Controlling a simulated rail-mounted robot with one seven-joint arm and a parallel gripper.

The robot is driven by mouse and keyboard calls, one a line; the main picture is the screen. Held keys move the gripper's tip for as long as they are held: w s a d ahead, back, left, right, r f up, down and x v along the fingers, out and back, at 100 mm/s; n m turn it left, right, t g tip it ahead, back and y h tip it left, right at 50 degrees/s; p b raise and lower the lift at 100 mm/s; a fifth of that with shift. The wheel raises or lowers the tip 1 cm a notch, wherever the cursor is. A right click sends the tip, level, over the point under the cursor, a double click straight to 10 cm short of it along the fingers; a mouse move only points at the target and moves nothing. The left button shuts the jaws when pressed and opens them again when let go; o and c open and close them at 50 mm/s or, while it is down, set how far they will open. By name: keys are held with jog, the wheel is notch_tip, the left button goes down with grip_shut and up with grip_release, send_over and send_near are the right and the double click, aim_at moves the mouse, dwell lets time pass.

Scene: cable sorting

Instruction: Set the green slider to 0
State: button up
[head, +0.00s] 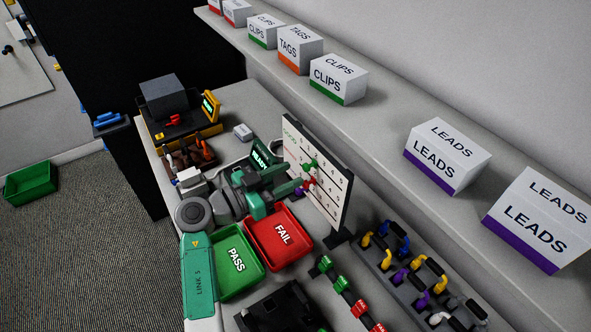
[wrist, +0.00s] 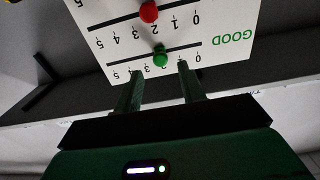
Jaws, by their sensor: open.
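The white slider board (head: 335,195) stands upright on the bench. It also fills the top of the wrist view (wrist: 228,22), upside down. The green slider (wrist: 160,57) is on the row marked GOOD, at about 2, with the 0 end to its right in the wrist view. It also shows in the head view (head: 309,164). The red slider (wrist: 149,12) sits on the neighbouring row. My gripper (wrist: 160,70) is open and empty. Its fingers reach toward the board, one to each side of the green slider. Contact cannot be told. A purple slider (head: 300,192) is partly hidden by my gripper.
A red FAIL tray (head: 308,246) and a green PASS tray (head: 262,272) lie below my arm. A cable rack (head: 395,283) stands to the right of the board. The shelf above holds labelled boxes, including LEADS (head: 445,158).

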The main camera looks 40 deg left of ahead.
aim_at(304, 168)
jog(key=x, duration=0.3)
jog(key=shift+w, duration=0.2)
grip_shut()
jog(key=shift+a+f, duration=0.1)
jog(key=shift+f, duration=0.05)
